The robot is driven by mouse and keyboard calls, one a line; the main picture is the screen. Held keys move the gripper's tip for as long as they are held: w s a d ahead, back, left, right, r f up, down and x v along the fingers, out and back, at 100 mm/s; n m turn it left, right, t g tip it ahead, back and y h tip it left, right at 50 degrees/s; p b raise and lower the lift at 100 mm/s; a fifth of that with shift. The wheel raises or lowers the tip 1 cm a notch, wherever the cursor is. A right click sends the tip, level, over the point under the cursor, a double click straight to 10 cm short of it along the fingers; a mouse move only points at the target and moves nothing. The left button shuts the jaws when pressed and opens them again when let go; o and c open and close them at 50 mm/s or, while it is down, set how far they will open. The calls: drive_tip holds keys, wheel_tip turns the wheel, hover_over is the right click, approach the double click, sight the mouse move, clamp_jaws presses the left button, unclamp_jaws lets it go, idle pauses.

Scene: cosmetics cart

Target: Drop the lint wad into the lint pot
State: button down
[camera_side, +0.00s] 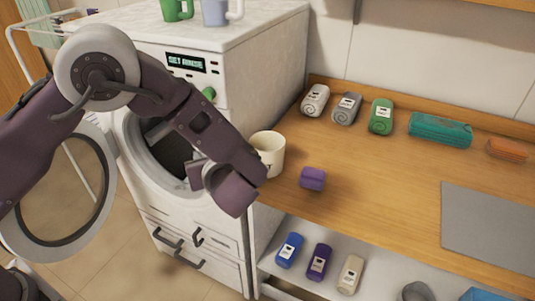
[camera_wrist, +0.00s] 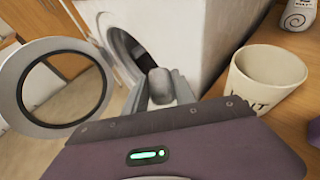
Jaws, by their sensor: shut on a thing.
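The lint wad (camera_wrist: 160,82) is a small grey lump between the fingertips of my gripper (camera_wrist: 160,97) in the wrist view. My gripper (camera_side: 200,173) is shut on it in front of the washer's round opening, pointing toward the machine in the side view. The fingers are small there, and the wad is hard to make out. The lint pot (camera_side: 270,146) is a white mug-like pot with dark lettering, upright on the wooden counter's left end. It also shows in the wrist view (camera_wrist: 240,91), open-topped, to the right of the fingers and apart from them. Its bottom inside is not clearly visible.
The washer (camera_side: 276,75) adjoins the counter; its round door (camera_side: 105,180) hangs open at left. A purple block (camera_side: 313,179) lies just right of the pot. Rolled cloths, a teal pack (camera_side: 440,130) and a grey mat (camera_side: 490,230) lie farther along. Bare counter lies between.

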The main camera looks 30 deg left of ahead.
drive_tip(key=w+d+r+m+t+h, duration=0.5)
drive_tip(key=w+d+r+m+h, duration=0.5)
drive_tip(key=w+d+r, duration=0.15)
drive_tip(key=f, duration=0.4)
drive_tip(key=shift+s+a+f, duration=0.15)
drive_tip(key=shift+a+f, duration=0.1)
drive_tip(key=shift+f, duration=0.15)
drive_tip(key=c, duration=0.9)
unclamp_jaws()
drive_tip(key=shift+c, duration=0.2)
drive_tip(key=v, duration=0.7)
drive_tip(key=shift+r, duration=0.1)
